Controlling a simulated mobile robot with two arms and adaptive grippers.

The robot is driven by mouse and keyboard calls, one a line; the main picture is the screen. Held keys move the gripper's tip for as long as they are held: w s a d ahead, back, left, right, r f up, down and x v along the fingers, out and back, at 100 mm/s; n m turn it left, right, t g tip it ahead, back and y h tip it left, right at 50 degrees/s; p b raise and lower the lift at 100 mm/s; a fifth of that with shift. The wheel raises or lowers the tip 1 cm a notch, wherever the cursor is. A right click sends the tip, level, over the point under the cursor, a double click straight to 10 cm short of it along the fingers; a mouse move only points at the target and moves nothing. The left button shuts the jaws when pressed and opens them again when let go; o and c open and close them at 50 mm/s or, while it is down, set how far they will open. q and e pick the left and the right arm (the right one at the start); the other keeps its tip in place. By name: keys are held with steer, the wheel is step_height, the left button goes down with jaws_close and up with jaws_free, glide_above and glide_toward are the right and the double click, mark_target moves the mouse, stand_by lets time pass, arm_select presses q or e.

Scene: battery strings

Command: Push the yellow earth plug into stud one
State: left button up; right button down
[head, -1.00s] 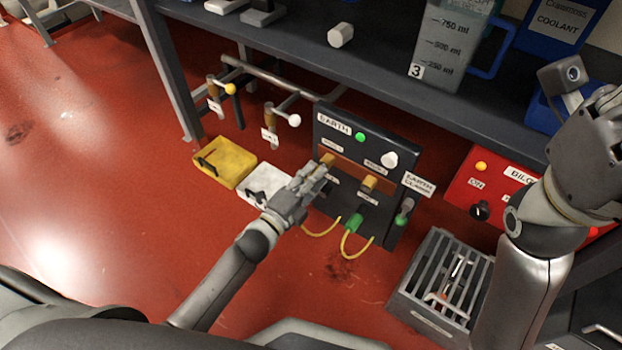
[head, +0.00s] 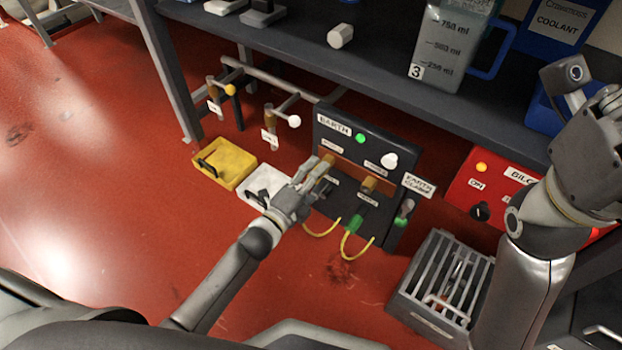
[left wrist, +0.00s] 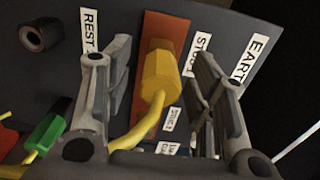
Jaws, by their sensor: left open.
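The yellow earth plug (left wrist: 160,76), with its yellow cable, stands against the copper bar (left wrist: 158,28) beside the stud one label (left wrist: 198,55) in the left wrist view. How deep it sits cannot be told. My left gripper (head: 322,170) is at the earth board (head: 330,128). Its fingers are open, one on each side of the plug, with visible gaps in the left wrist view (left wrist: 160,85). In the head view the fingers partly hide the plug. My right gripper (head: 606,100) is at the right edge, partly cut off, its jaws unclear.
A green plug (head: 354,224) sits below the second stud (head: 369,184). The board has a lit green lamp (head: 360,139) and white knob (head: 389,160). The shelf (head: 300,52) overhangs behind. A yellow tray (head: 236,172) lies left; a grey slatted box (head: 408,292) stands right.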

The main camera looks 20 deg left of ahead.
arm_select(q)
steer(key=v, duration=1.2)
stand_by(0.3)
